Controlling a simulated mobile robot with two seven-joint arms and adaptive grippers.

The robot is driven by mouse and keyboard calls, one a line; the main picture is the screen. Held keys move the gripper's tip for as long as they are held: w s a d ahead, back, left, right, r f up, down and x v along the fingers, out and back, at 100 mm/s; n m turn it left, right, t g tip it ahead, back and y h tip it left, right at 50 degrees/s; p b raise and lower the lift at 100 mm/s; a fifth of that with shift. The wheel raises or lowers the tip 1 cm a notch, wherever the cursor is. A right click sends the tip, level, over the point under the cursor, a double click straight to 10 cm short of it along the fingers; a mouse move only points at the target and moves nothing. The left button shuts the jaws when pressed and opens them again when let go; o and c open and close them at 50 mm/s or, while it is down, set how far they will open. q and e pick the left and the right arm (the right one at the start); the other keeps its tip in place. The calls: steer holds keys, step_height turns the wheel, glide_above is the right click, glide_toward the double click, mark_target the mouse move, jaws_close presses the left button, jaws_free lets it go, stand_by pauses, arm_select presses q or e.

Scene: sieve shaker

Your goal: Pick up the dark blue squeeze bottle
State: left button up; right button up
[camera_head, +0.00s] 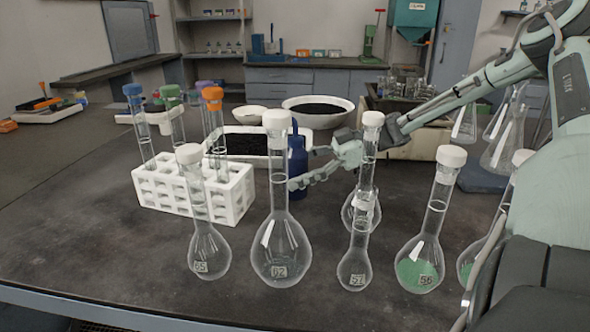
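The dark blue squeeze bottle (298,158) stands upright on the dark table, just behind and right of the tall flask marked 62, whose neck is close to its left side. My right gripper (302,168) comes in from the right at the bottle's height. Its fingers look spread, one passing in front of the lower bottle and the other reaching toward its far side. Whether they touch the bottle cannot be told. My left gripper is not in view.
Stoppered flasks, including flask 62 (281,250) and a green-filled one (419,272), line the front. A white rack (235,195) holds tubes at left. A white tray (306,143) of black grains is behind the bottle. Bare table lies at front left.

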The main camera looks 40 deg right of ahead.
mark_target(296, 136)
steer(key=shift+c, duration=0.5)
steer(key=shift+r, duration=0.1)
steer(key=c, duration=0.7)
